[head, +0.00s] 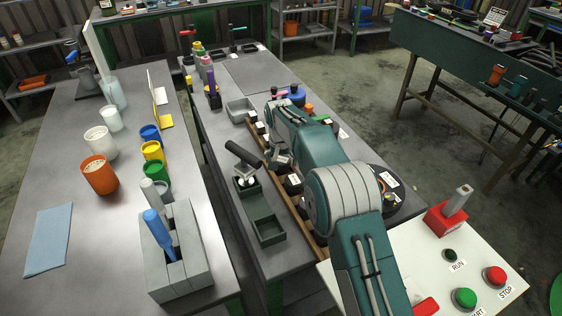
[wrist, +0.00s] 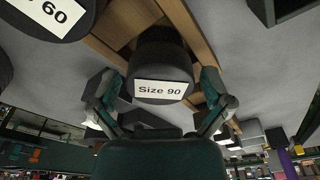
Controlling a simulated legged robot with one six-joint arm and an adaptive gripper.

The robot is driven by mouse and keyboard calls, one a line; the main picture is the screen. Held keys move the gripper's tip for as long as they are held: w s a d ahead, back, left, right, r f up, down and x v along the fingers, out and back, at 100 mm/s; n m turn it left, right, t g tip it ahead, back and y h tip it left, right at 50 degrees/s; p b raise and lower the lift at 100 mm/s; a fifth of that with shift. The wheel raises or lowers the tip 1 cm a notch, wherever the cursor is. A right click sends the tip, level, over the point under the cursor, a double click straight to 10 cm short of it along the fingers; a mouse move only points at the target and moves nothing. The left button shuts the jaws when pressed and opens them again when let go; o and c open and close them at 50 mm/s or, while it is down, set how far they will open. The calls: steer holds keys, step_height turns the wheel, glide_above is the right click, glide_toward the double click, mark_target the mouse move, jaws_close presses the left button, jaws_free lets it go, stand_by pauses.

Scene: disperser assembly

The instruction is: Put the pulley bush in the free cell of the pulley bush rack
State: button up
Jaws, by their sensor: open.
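A dark round pulley bush with a white "Size 90" label (wrist: 162,91) is in the middle of the wrist view. My gripper (wrist: 160,101) is open, with one finger on each side of this bush; I cannot tell whether they touch it. The wooden pulley bush rack (wrist: 188,22) shows behind the bush, with a brown recess beside it. Another dark bush with a "60" label (wrist: 52,14) is at the top left. In the head view the rack's wooden edge (head: 309,233) runs along the middle table, and my arm hides much of it and my gripper (head: 279,153).
A dark green tray with compartments (head: 268,229) stands left of the rack, with a black cylinder (head: 243,154) above it. A grey bin (head: 240,109) is farther back. A white button panel (head: 428,262) is at the front right. A left table (head: 105,225) holds cups and a grey block.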

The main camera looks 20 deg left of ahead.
mark_target(281, 163)
step_height(281, 163, up, 12)
steer(key=s, duration=0.2)
steer(key=s+d+r+t, duration=0.1)
steer(key=s+d+r, duration=0.2)
steer(key=d+r, duration=0.35)
steer(key=s+d+r+m, duration=0.1)
steer(key=s+d+r, duration=0.25)
steer(key=d, duration=0.65)
steer(key=s+d+r+t, duration=0.1)
steer(key=s+d+r, duration=0.1)
steer(key=d+r, duration=0.5)
steer(key=s+d+f, duration=0.2)
steer(key=s+d, duration=0.3)
steer(key=s, duration=0.3)
steer(key=s+d+f+t, duration=0.1)
steer(key=s+d+f, duration=0.2)
steer(key=s+d, duration=0.3)
steer(key=s+d+f+m+t, duration=0.1)
steer(key=s+d+f, duration=0.2)
steer(key=s+d, duration=0.3)
steer(key=shift+s, duration=1.9)
